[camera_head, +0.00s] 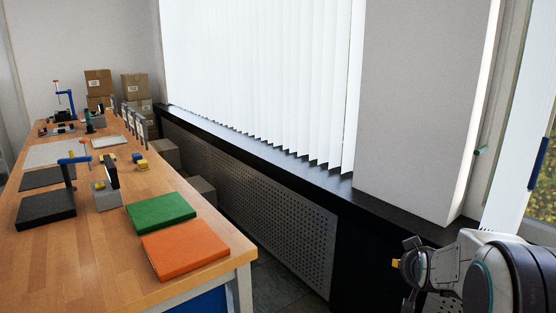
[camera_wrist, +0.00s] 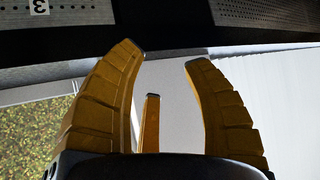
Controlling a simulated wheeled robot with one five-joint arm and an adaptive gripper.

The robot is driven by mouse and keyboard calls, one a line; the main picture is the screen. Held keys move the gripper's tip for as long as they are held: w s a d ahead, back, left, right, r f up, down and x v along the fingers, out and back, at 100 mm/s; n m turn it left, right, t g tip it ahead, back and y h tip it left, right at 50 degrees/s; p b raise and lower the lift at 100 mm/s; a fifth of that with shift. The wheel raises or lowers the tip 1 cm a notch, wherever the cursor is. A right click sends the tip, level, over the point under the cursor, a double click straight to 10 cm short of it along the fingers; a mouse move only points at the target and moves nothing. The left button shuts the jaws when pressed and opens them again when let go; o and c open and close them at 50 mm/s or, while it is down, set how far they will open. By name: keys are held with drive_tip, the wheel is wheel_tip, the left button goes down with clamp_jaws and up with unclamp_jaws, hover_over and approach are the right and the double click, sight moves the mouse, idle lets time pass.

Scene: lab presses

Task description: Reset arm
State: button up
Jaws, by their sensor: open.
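My arm shows at the lower right of the head view, beside the dark window sill and away from the table. The end of my gripper (camera_head: 397,263) shows there only as a small yellow tip. In the wrist view my gripper (camera_wrist: 165,75) has its yellow fingers spread apart, with nothing between them. Behind the fingers are a pale wall surface and a dark ledge.
A wooden table (camera_head: 100,270) on the left carries an orange pad (camera_head: 185,249), a green pad (camera_head: 160,212) and a press (camera_head: 50,205). Cardboard boxes (camera_head: 98,82) stand at the back. A dark sill (camera_head: 290,165) and perforated panel (camera_head: 250,185) run under the blinds.

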drive_tip(key=s+a+r+n+g+y+p, duration=0.3)
drive_tip(key=s+a+r+p, duration=0.5)
drive_tip(key=s+a+r, duration=0.45)
drive_tip(key=s+a+r+g+p, duration=0.1)
drive_tip(key=s+a+p, duration=0.2)
drive_tip(key=s, duration=0.5)
drive_tip(key=s+a+r+n+g+y+p, duration=0.1)
drive_tip(key=s+a, duration=0.3)
drive_tip(key=s, duration=0.4)
drive_tip(key=shift+r+n+g+p, duration=0.3)
drive_tip(key=shift+g+p, duration=0.3)
drive_tip(key=shift+p, duration=0.3)
